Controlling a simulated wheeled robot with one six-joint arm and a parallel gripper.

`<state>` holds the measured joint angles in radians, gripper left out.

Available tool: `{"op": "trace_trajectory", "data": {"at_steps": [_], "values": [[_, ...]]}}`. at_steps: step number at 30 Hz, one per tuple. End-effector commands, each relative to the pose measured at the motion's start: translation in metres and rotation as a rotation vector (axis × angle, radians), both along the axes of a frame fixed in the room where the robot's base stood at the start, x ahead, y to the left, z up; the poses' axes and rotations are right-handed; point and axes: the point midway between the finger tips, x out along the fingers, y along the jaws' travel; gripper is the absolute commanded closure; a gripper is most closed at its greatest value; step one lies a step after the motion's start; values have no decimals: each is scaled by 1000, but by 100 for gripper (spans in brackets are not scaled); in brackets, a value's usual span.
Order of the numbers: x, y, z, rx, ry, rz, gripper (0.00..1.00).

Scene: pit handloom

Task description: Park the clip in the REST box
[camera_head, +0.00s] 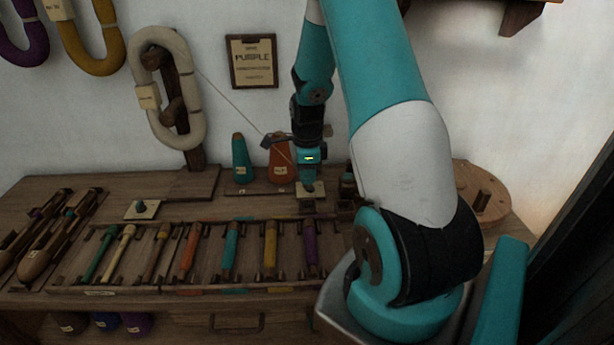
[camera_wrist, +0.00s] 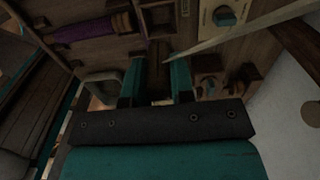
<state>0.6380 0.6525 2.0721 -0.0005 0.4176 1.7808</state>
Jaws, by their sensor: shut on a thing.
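My gripper (camera_head: 308,184) hangs low over the back of the wooden bench in the head view. In the wrist view its two teal fingers (camera_wrist: 157,80) are shut on a dark brown piece (camera_wrist: 158,73), which I take to be the clip.
A rack with coloured bobbins, including a purple one (camera_head: 310,248), fills the bench front. Teal (camera_head: 241,160) and orange (camera_head: 281,160) cones stand behind, left of my gripper. A round wooden piece (camera_head: 482,192) lies at right. A pale plate with a dark knob (camera_head: 141,208) sits at left.

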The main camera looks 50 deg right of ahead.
Motion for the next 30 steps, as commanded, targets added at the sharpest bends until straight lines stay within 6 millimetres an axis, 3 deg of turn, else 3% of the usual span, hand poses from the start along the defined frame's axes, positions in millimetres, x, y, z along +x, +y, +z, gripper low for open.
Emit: {"op": "trace_trajectory", "data": {"at_steps": [8,30], "values": [[-1,-1,-13,0,0,-20,100],[0,-1,-82,0,0,-16,100]]}}
